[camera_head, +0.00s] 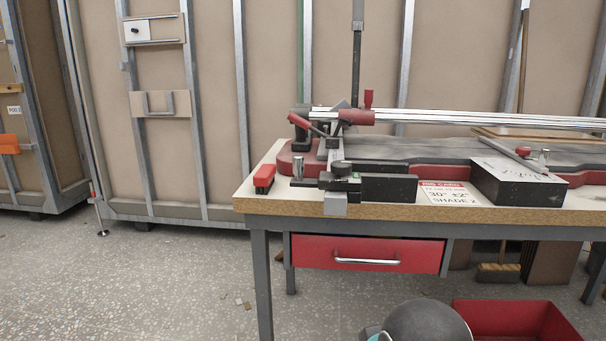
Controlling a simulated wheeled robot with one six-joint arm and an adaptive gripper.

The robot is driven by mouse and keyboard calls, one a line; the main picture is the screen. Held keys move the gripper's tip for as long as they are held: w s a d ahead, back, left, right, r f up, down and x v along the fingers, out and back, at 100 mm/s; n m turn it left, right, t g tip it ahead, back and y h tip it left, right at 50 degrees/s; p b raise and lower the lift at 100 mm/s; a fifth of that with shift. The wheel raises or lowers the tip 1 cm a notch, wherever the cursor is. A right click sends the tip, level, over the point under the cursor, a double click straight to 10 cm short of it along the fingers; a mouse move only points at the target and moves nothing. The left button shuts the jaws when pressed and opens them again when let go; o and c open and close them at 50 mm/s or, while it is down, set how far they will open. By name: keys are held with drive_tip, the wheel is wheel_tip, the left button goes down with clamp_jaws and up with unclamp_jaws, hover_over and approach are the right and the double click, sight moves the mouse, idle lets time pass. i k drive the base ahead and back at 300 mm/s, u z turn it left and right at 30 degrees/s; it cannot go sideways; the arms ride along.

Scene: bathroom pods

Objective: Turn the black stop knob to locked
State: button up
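A small round black knob (341,168) sits on top of a stop block at the front edge of the workbench, just left of a black rectangular block (389,187). I take it to be the black stop knob; its locked or unlocked marking is too small to read. The stop is by the front of a red and grey cutting machine (420,150) with long metal rails (470,118). A silver bracket (335,203) hangs over the bench edge below the knob.
The workbench (262,202) also bears a red-topped clamp (264,178), a sign card (447,193) and a dark box (518,182). Below are a red drawer (366,254) and a red bin (515,320). Framed wall panels (220,100) stand behind. Floor to the left is clear.

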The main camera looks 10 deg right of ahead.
sight(341, 168)
drive_tip(key=k, duration=1.3)
drive_tip(key=z, duration=0.3)
drive_tip(key=i, duration=0.75)
drive_tip(key=z, duration=0.2)
